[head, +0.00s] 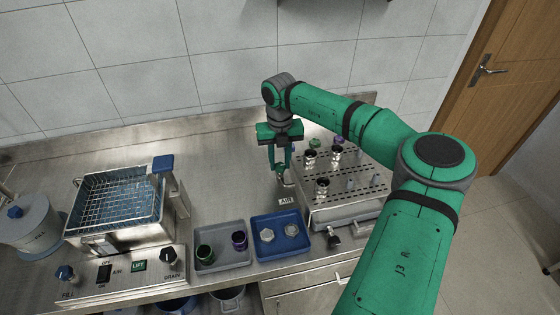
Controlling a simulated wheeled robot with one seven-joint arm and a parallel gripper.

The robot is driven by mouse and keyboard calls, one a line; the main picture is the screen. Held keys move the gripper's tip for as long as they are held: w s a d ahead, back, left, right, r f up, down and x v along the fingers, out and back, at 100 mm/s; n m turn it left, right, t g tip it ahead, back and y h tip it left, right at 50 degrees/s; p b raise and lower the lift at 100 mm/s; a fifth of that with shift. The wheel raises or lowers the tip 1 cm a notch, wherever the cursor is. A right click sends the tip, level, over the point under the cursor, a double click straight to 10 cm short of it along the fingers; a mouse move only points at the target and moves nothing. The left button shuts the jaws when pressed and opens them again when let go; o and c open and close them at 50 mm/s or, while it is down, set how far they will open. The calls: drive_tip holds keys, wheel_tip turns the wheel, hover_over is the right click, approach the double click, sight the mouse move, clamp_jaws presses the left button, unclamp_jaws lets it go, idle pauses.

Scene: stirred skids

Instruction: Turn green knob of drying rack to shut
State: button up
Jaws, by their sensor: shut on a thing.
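The drying rack (318,211) is a metal box with a perforated sloping top, standing on the steel counter at the right. A white plate marked AIR (286,201) is at its left side. My gripper (281,168) points down just behind this plate, at the rack's left edge. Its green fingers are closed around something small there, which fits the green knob. The knob itself is hidden by the fingers, so its turn position cannot be told. A grey fitting shows just below the fingertips.
A blue tray (262,251) with two clear pieces and a grey tray (206,267) with green and purple cups lie in front. A bath with a wire basket (115,200) stands left. The counter behind is clear.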

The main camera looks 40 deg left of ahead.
drive_tip(key=shift+w+d, duration=0.1)
drive_tip(key=o, duration=1.1)
drive_tip(key=shift+c, duration=0.2)
